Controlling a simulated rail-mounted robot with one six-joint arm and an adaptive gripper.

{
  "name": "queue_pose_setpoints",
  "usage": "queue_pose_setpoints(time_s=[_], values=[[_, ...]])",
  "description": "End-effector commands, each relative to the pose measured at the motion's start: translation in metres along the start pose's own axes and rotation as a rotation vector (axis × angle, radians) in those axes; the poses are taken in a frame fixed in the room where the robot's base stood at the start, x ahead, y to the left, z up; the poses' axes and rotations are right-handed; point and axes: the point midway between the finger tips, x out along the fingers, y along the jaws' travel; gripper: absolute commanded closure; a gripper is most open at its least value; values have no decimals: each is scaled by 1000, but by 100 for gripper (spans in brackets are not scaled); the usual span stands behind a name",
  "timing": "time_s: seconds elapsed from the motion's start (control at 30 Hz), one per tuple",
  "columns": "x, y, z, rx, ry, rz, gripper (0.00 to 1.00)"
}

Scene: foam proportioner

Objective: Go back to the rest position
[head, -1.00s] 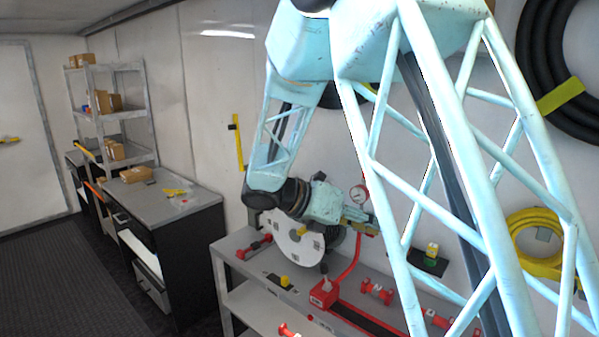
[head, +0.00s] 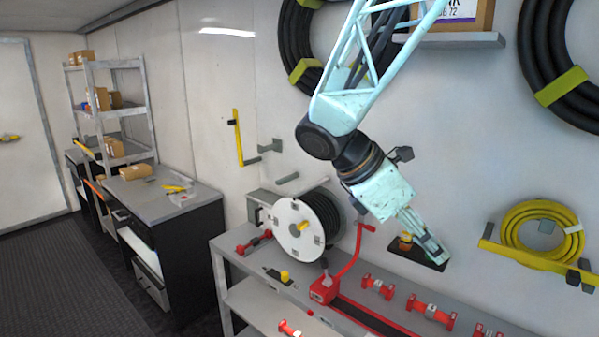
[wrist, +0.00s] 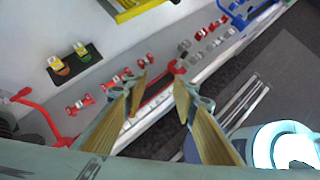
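My gripper (head: 437,255) hangs from the arm at the right of the middle in the head view, angled down and to the right. It overlaps the small black wall shelf (head: 432,263) in that view. In the wrist view my gripper (wrist: 160,92) has its two fingers spread apart, with nothing between them. The bench with red fittings shows beyond the gap. The white-sided hose reel (head: 298,228) stands on the bench, left of my gripper and clear of it.
The grey bench (head: 226,250) carries red fittings (head: 378,287) and a red lever device (head: 323,288). A yellow hose coil (head: 541,207) hangs at right, black hose coils (head: 538,62) higher up. The black shelf holds two small bottles (wrist: 59,66). Dark floor (head: 70,275) is open at left.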

Motion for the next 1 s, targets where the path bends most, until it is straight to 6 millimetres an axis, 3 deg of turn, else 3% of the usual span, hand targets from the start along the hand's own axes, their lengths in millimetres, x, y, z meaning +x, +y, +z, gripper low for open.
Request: queue_pose_setpoints(time_s=[0.5,1.0], values=[[-2,-82,6,376,183,-45,74],[-9,-151,-4,739,355,-106,74]])
